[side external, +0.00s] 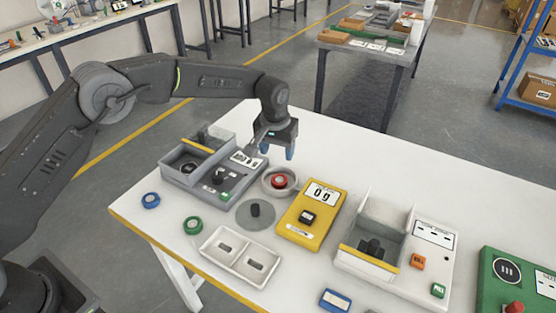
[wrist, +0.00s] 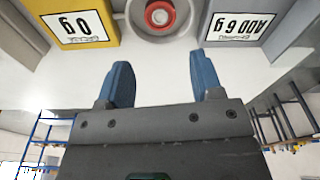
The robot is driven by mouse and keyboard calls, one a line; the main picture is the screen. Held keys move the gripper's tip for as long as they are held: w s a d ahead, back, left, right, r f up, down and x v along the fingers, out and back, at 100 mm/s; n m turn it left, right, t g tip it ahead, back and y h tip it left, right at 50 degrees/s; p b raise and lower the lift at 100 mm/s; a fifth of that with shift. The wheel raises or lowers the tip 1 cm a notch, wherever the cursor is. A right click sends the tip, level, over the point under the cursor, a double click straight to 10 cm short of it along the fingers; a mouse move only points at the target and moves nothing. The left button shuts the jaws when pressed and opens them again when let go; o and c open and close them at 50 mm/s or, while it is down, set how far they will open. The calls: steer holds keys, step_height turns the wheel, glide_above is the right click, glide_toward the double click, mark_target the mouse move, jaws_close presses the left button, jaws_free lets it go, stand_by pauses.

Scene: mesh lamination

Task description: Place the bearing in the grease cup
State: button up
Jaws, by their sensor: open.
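In the wrist view the red bearing (wrist: 159,15) shows at the top edge, inside the cup's pale rim (wrist: 137,28); the top of both is cut off. My gripper (side external: 278,151) is open and empty, with blue fingers pointing down, above and just behind the cup. In the wrist view my gripper (wrist: 160,62) has its fingers spread apart, with nothing between them. They do not touch the bearing.
A yellow scale (side external: 308,224) reading 0 g and a grey machine (side external: 209,178) reading ADD 6 g flank the cup. A grey disc (side external: 247,222) with a black peg, a blue ring (side external: 151,200), a green ring (side external: 193,225) and a white two-part tray (side external: 236,267) stand nearby.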

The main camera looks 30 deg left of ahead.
steer(key=shift+r, duration=0.35)
steer(key=shift+s+r, duration=0.1)
steer(key=s+a+r+t, duration=0.1)
steer(key=s+a+r, duration=0.3)
steer(key=s+r, duration=0.4)
steer(key=s+a+r+t, duration=0.1)
steer(key=s+a+r, duration=0.4)
steer(key=r, duration=0.5)
steer(key=s+a+m+t, duration=0.1)
steer(key=s+a, duration=0.1)
steer(key=s, duration=1)
steer(key=s+a+t, duration=0.1)
steer(key=s, duration=1.1)
steer(key=shift+a+f+m, duration=0.25)
steer(key=shift+a+m, duration=0.1)
steer(key=shift+m, duration=0.05)
